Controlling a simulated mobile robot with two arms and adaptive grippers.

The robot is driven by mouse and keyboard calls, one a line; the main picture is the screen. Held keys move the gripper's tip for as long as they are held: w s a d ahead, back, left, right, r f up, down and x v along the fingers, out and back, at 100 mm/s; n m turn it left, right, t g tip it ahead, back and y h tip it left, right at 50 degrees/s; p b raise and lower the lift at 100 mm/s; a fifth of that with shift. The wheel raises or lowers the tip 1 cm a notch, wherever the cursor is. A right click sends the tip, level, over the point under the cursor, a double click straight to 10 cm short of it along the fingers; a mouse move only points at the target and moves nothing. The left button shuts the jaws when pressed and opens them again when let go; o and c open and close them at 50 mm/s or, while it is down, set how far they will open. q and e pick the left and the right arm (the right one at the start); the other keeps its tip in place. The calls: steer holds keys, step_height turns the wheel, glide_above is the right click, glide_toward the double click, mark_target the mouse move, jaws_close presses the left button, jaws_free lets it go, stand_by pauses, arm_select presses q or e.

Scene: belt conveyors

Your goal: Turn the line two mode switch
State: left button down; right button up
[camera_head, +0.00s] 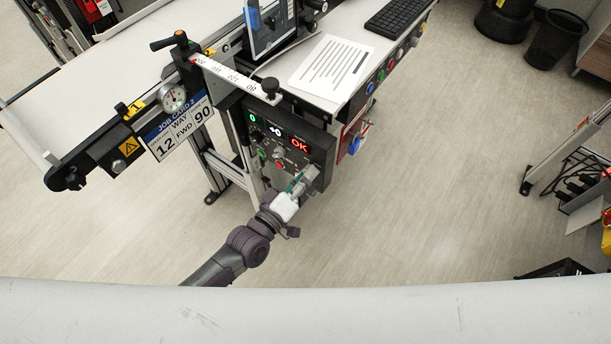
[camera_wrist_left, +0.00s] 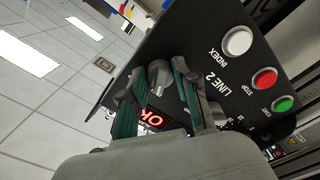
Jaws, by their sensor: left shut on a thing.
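The line two control panel (camera_head: 275,150) is a dark box under the conveyor's end, with lit displays, one of them a red OK. In the left wrist view the same panel (camera_wrist_left: 205,65) carries the words LINE 2. My left gripper (camera_head: 299,182) reaches the panel's lower right part from below. In the left wrist view its green-padded fingers (camera_wrist_left: 158,80) are shut on a grey switch knob (camera_wrist_left: 159,72), which sits between them. The knob's label and pointer direction cannot be read. In the head view the gripper hides the knob. My right gripper is not in view.
Beside the knob are a white INDEX button (camera_wrist_left: 237,41), a red STOP button (camera_wrist_left: 265,78) and a green START button (camera_wrist_left: 283,103). A job card (camera_head: 178,128) hangs on the conveyor (camera_head: 90,75). A desk with a paper sheet (camera_head: 333,66) stands behind.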

arm_select(q)
steer(key=shift+n, duration=0.4)
steer(key=c, duration=0.9)
jaws_free()
steer(key=shift+o, duration=0.2)
steer(key=v, duration=1.2)
